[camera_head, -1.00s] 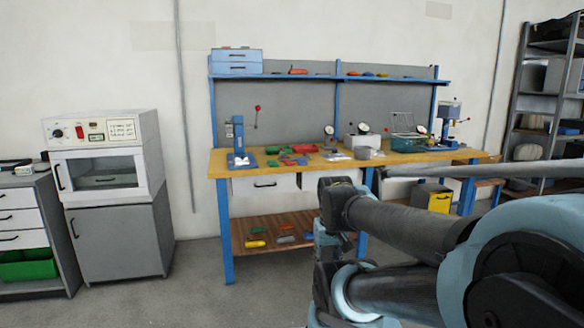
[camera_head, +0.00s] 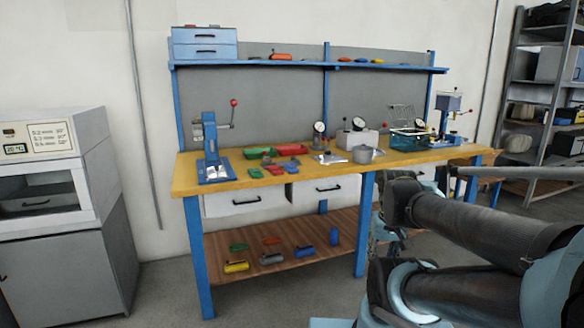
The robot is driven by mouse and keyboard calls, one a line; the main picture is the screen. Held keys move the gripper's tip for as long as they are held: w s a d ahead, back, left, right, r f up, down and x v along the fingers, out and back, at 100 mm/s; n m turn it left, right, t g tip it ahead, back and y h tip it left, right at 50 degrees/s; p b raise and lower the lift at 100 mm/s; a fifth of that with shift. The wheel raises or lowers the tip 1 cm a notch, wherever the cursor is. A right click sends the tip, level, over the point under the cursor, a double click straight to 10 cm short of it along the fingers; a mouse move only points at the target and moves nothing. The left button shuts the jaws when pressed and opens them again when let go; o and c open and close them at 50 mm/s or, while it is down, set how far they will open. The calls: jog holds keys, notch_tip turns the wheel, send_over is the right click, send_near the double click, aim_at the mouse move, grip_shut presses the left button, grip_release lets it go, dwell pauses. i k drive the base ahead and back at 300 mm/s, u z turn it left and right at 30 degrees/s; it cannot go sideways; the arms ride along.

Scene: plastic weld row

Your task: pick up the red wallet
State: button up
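Several small red things are in view, and I cannot tell which is the red wallet. A small red piece (camera_head: 276,170) lies on the bench top beside green and blue pieces. A larger red tray-like item (camera_head: 291,149) lies behind it. Another small red item (camera_head: 271,240) is on the lower wooden shelf, and a red item (camera_head: 281,56) lies on the upper blue shelf. My arm is at the right of the picture, apart from all of these. The fingers of my gripper do not show.
The workbench (camera_head: 230,183) has blue legs and drawers. A blue press (camera_head: 211,150) stands at its left end, and gauges, a grey pot (camera_head: 362,154) and another press (camera_head: 449,115) stand to the right. A white oven (camera_head: 50,150) is at left. Floor before the bench is clear.

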aim_at(276, 170)
jog(key=u, duration=0.3)
jog(key=i, duration=1.05)
jog(key=u, duration=0.55)
